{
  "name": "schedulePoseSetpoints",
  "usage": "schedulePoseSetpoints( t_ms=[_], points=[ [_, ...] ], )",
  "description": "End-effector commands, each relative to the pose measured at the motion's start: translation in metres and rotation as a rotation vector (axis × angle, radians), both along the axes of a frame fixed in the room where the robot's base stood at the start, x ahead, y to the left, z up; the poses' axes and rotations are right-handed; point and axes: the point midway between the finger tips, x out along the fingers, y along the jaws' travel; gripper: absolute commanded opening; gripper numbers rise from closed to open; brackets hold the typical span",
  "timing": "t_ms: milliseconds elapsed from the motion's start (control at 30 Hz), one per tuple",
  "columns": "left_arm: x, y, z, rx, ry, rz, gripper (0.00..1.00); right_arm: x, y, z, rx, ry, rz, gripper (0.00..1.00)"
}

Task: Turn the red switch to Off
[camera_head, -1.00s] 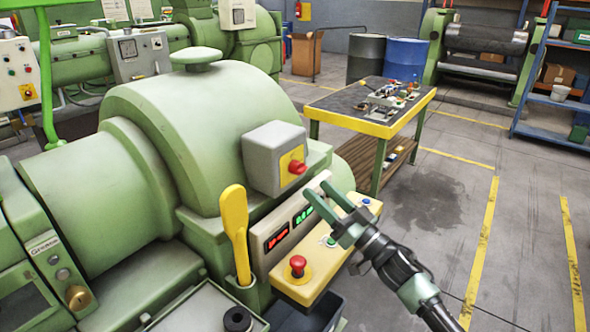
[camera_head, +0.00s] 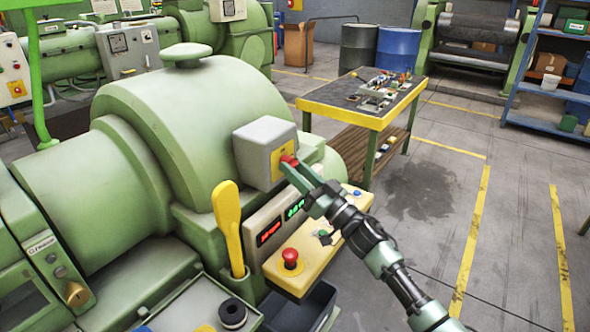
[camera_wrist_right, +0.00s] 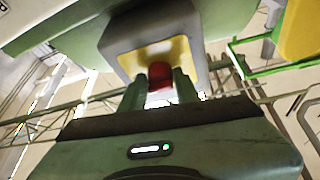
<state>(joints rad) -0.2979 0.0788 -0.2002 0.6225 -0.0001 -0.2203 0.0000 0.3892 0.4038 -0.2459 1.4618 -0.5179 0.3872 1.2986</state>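The red switch (camera_head: 289,161) is a small red knob on a yellow plate, on the side of a grey box (camera_head: 262,150) mounted on the green machine. My right gripper (camera_head: 291,165) reaches it from the lower right, its fingertips at the knob. In the right wrist view the red switch (camera_wrist_right: 160,75) sits between the two fingers of my right gripper (camera_wrist_right: 160,88), with no clear gap on either side; they look closed on it. The knob's Off marking cannot be read. My left gripper is not in view.
Below the box, a yellow panel has a red emergency button (camera_head: 290,258) and red and green displays. A yellow lever (camera_head: 228,225) stands to the left. A yellow-edged table (camera_head: 337,113) with small parts stands behind. The floor on the right is clear.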

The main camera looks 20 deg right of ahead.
Motion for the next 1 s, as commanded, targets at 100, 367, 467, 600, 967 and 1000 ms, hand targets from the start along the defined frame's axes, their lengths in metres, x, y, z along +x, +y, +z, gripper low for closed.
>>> schedulePoseSetpoints(
  t_ms=[100,367,467,600,967,1000],
  points=[
    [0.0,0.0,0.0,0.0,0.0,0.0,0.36,0.0,0.001,0.0,-0.002,-0.001,0.0,0.0],
    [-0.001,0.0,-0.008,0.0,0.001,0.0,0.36,0.001,0.0,-0.003,-0.049,-0.036,0.0,0.0],
    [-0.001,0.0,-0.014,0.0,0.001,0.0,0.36,0.001,-0.001,-0.003,-0.094,-0.07,-0.001,0.0],
    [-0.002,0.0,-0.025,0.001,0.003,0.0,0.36,0.002,-0.002,-0.004,-0.176,-0.135,-0.001,0.0],
    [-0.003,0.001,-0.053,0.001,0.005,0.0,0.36,0.004,-0.004,-0.004,-0.444,-0.344,0.0,0.0],
    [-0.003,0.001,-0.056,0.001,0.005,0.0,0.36,0.004,-0.005,-0.004,-0.474,-0.366,-0.001,0.0]
  ],
)
